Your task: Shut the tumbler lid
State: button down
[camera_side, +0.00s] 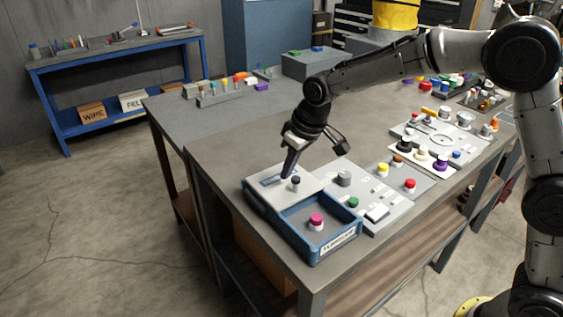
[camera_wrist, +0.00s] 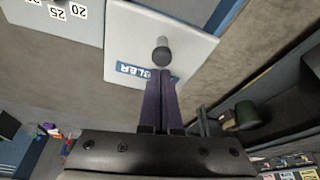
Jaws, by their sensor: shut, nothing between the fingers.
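The tumbler is a blue box (camera_side: 338,236) at the near corner of the bench, with a label on its front wall. Its pale grey lid (camera_side: 270,196) lies over the back part, leaving the front part open. A small dark knob (camera_side: 296,183) stands up from the lid; the lid (camera_wrist: 195,42) and knob (camera_wrist: 161,52) also show in the wrist view. A pink-capped piece (camera_side: 316,221) sits inside the open part. My gripper (camera_side: 287,176) is shut and empty, its fingertips low over the lid just behind the knob. In the wrist view the fingertips (camera_wrist: 160,74) appear close to the knob; contact is unclear.
A grey control panel (camera_side: 365,195) with a green button and a rocker stands right beside the box. More panels with coloured knobs (camera_side: 410,186) continue to the right along the bench. The bench top (camera_side: 225,150) left and behind the box is clear.

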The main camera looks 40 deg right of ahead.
jog(key=shift+s, duration=0.2)
jog(key=s, duration=1.3)
jog(key=shift+d+f, duration=0.1)
jog(key=shift+f, duration=0.05)
